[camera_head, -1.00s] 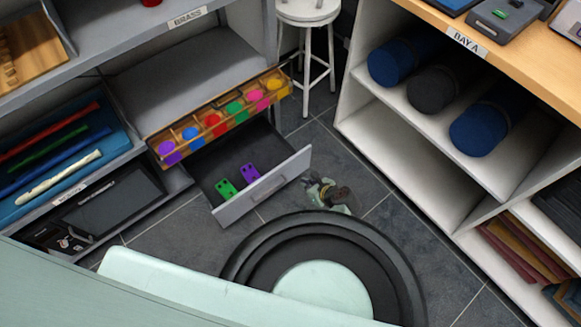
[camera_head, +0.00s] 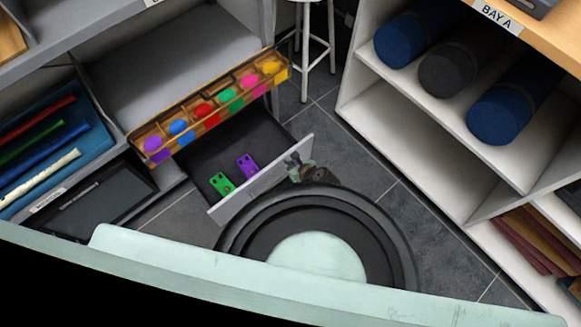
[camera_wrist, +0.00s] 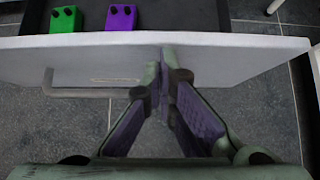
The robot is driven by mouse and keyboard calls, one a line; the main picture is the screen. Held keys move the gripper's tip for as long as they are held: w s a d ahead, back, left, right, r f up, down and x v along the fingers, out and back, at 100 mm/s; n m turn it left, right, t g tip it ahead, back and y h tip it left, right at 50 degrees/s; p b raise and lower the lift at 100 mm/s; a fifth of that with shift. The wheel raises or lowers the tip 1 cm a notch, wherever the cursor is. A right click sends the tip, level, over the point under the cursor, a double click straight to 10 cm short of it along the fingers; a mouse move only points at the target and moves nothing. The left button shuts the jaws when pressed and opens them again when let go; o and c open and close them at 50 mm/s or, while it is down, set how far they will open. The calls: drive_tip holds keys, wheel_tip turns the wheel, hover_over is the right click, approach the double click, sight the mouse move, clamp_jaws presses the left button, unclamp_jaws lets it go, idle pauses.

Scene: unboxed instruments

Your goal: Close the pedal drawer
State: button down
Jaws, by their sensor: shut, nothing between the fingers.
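The pedal drawer (camera_head: 229,205) is pulled out from the low grey shelf unit. A green pedal (camera_head: 221,184) and a purple pedal (camera_head: 247,166) lie on its dark floor. Its pale front panel also spans the wrist view (camera_wrist: 250,62), with a bar handle (camera_wrist: 85,93) left of my fingers. My gripper (camera_head: 299,165) is shut and empty at the outer face of the front, toward its right end. In the wrist view, the fingertips (camera_wrist: 164,65) overlap the panel; I cannot tell whether they touch it.
A wooden tray of coloured knobs (camera_head: 212,113) sits above the drawer. A white stool (camera_head: 304,60) stands behind, and a white shelf with blue rolls (camera_head: 510,105) is on the right. Tiled floor (camera_head: 375,180) is clear between them. My round base is close before the drawer.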

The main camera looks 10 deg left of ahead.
idle(0.4)
drive_tip(key=shift+w+a+r, duration=0.1)
drive_tip(key=shift+w+a, duration=0.3)
drive_tip(key=shift+a, duration=0.05)
drive_tip(key=w+a+b, duration=0.1)
drive_tip(key=w+a, duration=1.1)
drive_tip(key=a, duration=0.4)
drive_tip(key=shift+w+a, duration=0.15)
drive_tip(key=shift+w, duration=0.1)
